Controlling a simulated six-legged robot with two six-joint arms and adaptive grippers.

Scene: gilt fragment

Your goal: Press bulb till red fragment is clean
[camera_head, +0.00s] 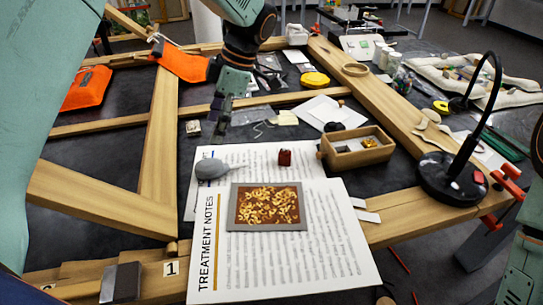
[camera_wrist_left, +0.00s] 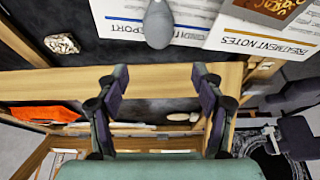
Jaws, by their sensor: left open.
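A grey rubber bulb (camera_head: 212,169) lies on printed sheets, its narrow nozzle toward the right. In the left wrist view the bulb (camera_wrist_left: 158,25) is at the top, beyond the fingers. A square panel (camera_head: 266,207) with gold flakes on a red-brown ground and a grey border lies right of and nearer than the bulb; its corner shows in the wrist view (camera_wrist_left: 270,9). A small dark red block (camera_head: 284,157) stands behind the panel. My left gripper (camera_head: 221,113) is open and empty, pointing down beyond the bulb and apart from it. My right gripper is out of view.
A wooden box (camera_head: 357,148) stands right of the red block. A black lamp (camera_head: 452,178) stands on the frame at right. Wooden beams (camera_head: 160,130) cross the dark table. An orange pouch (camera_head: 86,88) lies at left.

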